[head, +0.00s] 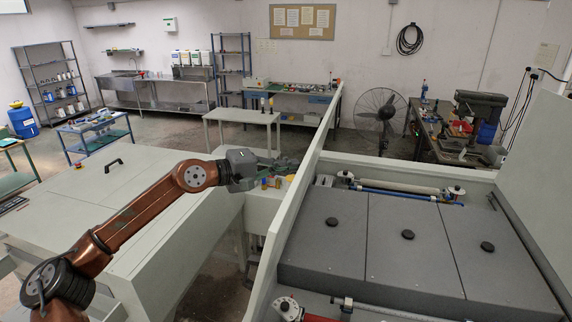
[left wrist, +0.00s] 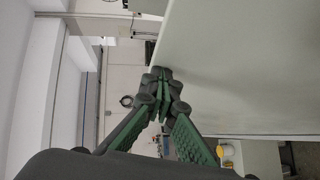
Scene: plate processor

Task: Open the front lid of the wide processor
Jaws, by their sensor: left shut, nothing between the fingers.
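The wide processor fills the right of the head view. Its top bay lies exposed, with three dark grey covers (head: 405,245) that each have a black knob. A pale panel (head: 318,125) stands upright along the bay's left side, and another pale panel (head: 535,180) stands at the right. I cannot tell for certain which panel is the front lid. My left gripper (head: 284,163) is shut and empty, just left of the first panel. In the left wrist view its closed fingers (left wrist: 161,88) are beside the edge of a broad pale panel (left wrist: 240,70); contact is unclear. My right gripper is out of view.
A lower pale cabinet (head: 75,215) with a black handle lies under my left arm. Small bottles stand on a ledge (head: 262,203) below the gripper. Tubes (head: 400,190) run along the bay's far edge. A table (head: 240,115) and a fan (head: 381,115) stand beyond.

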